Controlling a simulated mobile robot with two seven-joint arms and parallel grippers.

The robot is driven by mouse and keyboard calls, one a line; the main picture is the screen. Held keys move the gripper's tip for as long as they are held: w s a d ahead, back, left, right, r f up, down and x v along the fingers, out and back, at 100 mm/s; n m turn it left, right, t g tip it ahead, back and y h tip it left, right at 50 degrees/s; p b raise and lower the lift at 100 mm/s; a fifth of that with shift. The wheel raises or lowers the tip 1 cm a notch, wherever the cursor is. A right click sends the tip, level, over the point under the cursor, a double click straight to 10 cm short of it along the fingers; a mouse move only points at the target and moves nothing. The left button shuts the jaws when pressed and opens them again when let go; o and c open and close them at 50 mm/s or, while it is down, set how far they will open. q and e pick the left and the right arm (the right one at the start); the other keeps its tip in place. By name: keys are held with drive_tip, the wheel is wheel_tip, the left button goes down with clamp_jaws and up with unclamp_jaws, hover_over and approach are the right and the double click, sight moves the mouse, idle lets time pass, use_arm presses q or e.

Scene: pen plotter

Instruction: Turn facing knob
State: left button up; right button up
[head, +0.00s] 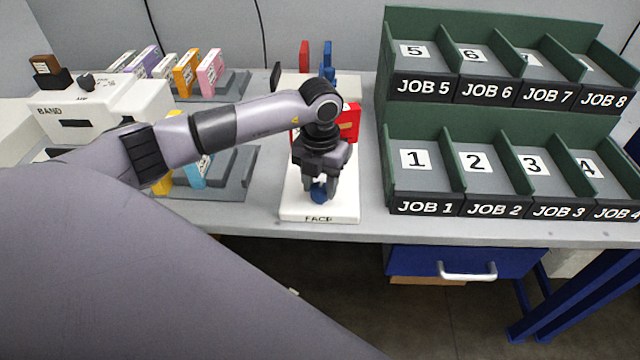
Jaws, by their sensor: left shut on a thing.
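A white box labelled FACE (345,207) stands at the front edge of the bench. A blue knob (319,192) sits on its top face near the label. My left gripper (319,184) points straight down over the box, with its fingers shut on the blue knob. The fingers and wrist hide most of the knob, so its pointer direction cannot be told. My right gripper is not in view.
Behind the gripper are a red block (349,122) and upright red and blue pieces. A green rack (420,125) of JOB bins stands close on the right. A white BAND device (85,110) and grey racks of coloured cartridges stand left.

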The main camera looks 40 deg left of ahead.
use_arm(q)
drive_tip(key=m+b, duration=0.2)
drive_tip(key=m, duration=0.2)
drive_tip(key=shift+f+m, duration=0.1)
drive_tip(key=shift+m, duration=0.2)
drive_tip(key=m+b, duration=0.2)
drive_tip(key=m, duration=0.3)
drive_tip(key=shift+w+b, duration=0.1)
drive_tip(key=shift+b, duration=0.3)
drive_tip(key=m+b, duration=0.1)
drive_tip(key=m, duration=0.2)
drive_tip(key=shift+m+b, duration=0.5)
drive_tip(key=shift+m, duration=1.1)
drive_tip(key=shift+r, duration=0.2)
drive_tip(key=shift+m, duration=0.3)
drive_tip(key=o, duration=1.1)
drive_tip(key=shift+c, duration=0.2)
